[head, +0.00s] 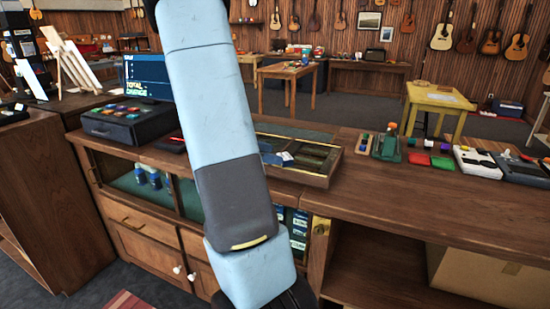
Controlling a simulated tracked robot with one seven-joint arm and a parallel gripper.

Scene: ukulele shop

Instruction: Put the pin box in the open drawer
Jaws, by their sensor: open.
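My arm crosses the middle of the head view from top to bottom and hides part of the counter and cabinet front. Only a dark part shows at its lower end, cut off by the bottom edge; my gripper's fingers are not in view. I cannot single out the pin box for sure. A small blue and white item (279,158) lies in a wooden compartment tray (318,181) on the counter, just right of my arm. No clearly open drawer shows; the cabinet front (145,247) below has white knobs and is partly hidden.
A register (130,123) with a screen stands on the counter at left. Small coloured items and devices (478,163) line the counter at right. The wooden counter (400,195) is bare in front of them. A cardboard box (480,278) sits on the shelf below.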

